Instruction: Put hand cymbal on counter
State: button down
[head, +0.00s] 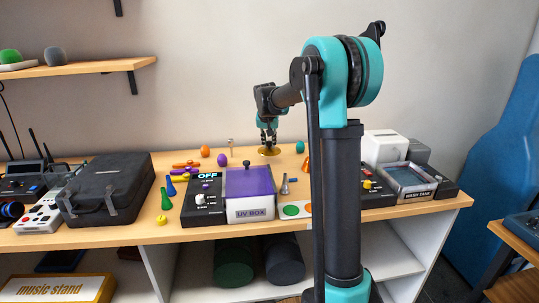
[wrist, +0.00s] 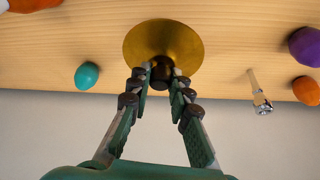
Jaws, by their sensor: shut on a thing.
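The hand cymbal (wrist: 150,40) is a round brass disc with a dark knob in its middle. In the wrist view my gripper (wrist: 161,78) is shut on that knob, one finger on each side. In the head view the cymbal (head: 269,152) is at the back of the wooden counter (head: 330,177), just below my gripper (head: 268,140). I cannot tell whether the disc touches the wood or hangs slightly above it.
A purple egg (head: 222,160) and an orange egg (head: 205,150) are left. The purple-lidded UV box (head: 250,192) stands in front. A wash tank (head: 408,180) is farther right.

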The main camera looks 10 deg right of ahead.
aim_at(269, 150)
jog(key=shift+f, duration=2.65)
jog(key=c, duration=1.4)
grip_release()
jog(key=shift+f, duration=0.1)
jog(key=v, duration=1.2)
